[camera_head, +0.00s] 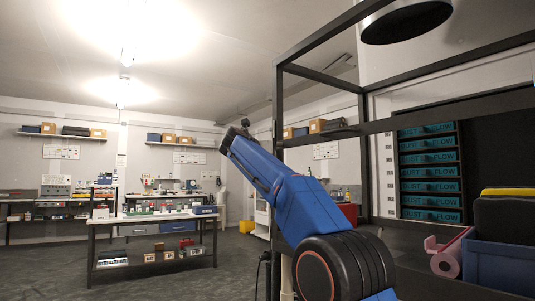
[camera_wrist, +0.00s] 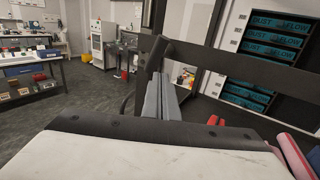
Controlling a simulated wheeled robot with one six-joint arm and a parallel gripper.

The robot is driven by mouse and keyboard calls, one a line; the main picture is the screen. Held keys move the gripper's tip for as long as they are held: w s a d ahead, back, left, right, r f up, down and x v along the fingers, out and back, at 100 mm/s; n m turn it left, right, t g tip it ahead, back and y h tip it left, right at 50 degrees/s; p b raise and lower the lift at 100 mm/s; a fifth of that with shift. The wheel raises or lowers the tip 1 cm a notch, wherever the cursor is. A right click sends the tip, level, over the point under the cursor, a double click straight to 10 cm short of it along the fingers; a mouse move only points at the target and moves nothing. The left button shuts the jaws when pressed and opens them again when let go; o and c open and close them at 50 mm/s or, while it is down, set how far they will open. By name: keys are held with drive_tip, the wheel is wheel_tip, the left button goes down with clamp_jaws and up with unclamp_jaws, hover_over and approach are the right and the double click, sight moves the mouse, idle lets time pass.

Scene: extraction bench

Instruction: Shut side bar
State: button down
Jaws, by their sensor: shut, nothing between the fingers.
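A black metal frame (camera_head: 280,115) with upright posts and horizontal bars stands at the right in the head view. A long dark bar (camera_head: 440,120) crosses it at mid height, and a dark bar (camera_wrist: 250,72) also crosses the wrist view. I cannot tell for sure which bar is the side bar, or whether it is latched. My blue arm reaches up and left in front of the frame's left post. My gripper (camera_wrist: 167,100) shows as grey fingers close together, empty, near the left end of the bar in the wrist view. I cannot tell whether they touch it.
A pink roll (camera_head: 446,254) and a blue bin (camera_head: 500,264) sit at the lower right inside the frame. Drawers marked DUST FLOW (camera_head: 430,172) stand behind. A workbench (camera_head: 152,219) is at the left, with open grey floor around it.

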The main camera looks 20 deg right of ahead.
drive_tip(key=v, duration=1.1)
drive_tip(key=shift+a, duration=0.25)
drive_tip(key=s+d+f+m+g+y, duration=0.2)
drive_tip(key=s+d+f+m, duration=0.2)
drive_tip(key=s+f, duration=0.4)
drive_tip(key=s+d+f+m+g+y, duration=0.1)
drive_tip(key=s+d+f+m+y, duration=0.1)
drive_tip(key=s+d+f+m, duration=0.5)
drive_tip(key=s+d+f+m+g+y, duration=0.1)
drive_tip(key=s+f+g+y, duration=0.1)
drive_tip(key=s+f, duration=0.65)
drive_tip(key=s+a+f+m+g+y, duration=0.1)
drive_tip(key=s+f+m+g+y, duration=0.1)
drive_tip(key=s+f+m, duration=0.6)
drive_tip(key=s+a+f+m+g+y, duration=0.2)
drive_tip(key=s+f+m, duration=0.6)
drive_tip(key=s+f, duration=1.3)
wheel_tip(320, 180, down, 8)
drive_tip(key=shift+s+a+f+y, duration=0.2)
drive_tip(key=shift+s+a+y, duration=0.15)
drive_tip(key=shift+y, duration=0.35)
